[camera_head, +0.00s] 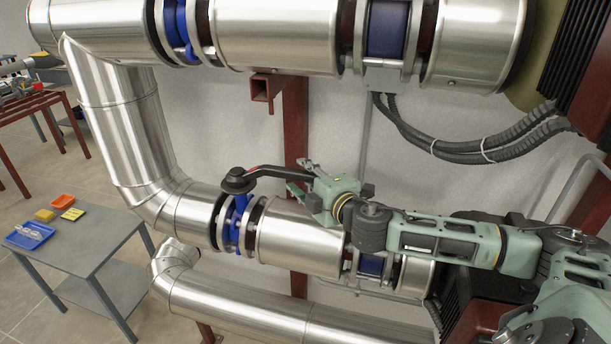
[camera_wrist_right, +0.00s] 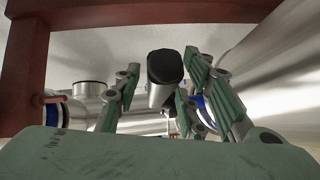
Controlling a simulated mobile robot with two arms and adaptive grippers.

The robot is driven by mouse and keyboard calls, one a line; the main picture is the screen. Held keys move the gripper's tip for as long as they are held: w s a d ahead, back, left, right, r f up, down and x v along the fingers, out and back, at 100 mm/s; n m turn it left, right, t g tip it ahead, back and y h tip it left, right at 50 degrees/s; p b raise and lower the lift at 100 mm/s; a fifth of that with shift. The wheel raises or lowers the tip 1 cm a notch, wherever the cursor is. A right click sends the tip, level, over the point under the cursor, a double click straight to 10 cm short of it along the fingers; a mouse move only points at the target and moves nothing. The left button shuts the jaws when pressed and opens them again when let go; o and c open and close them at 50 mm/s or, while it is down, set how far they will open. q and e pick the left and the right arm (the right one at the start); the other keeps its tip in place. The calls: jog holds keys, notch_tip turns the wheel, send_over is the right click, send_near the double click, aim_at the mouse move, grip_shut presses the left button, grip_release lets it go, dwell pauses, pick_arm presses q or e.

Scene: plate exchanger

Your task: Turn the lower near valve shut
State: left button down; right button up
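The lower near valve has a blue body (camera_head: 240,212) between metal flanges on the lower pipe. A round black hub (camera_head: 238,181) sits on top. Its dark lever (camera_head: 272,171), with a reddish stripe, runs right from the hub, roughly along the pipe. My right gripper (camera_head: 309,186) is at the lever's free end, above the pipe. In the right wrist view, a dark-ended bar (camera_wrist_right: 165,67), apparently the lever's end, lies between the spread fingers of this gripper (camera_wrist_right: 160,75), with gaps visible on both sides. My left gripper is not in view.
A second blue valve body (camera_head: 372,264) sits right of the near one, partly behind my right arm. A red post (camera_head: 295,120) stands behind the pipe. An upper pipe (camera_head: 280,35) runs overhead. A grey table (camera_head: 95,240) with small trays stands at the left.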

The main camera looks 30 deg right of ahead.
grip_shut()
dwell(0.5)
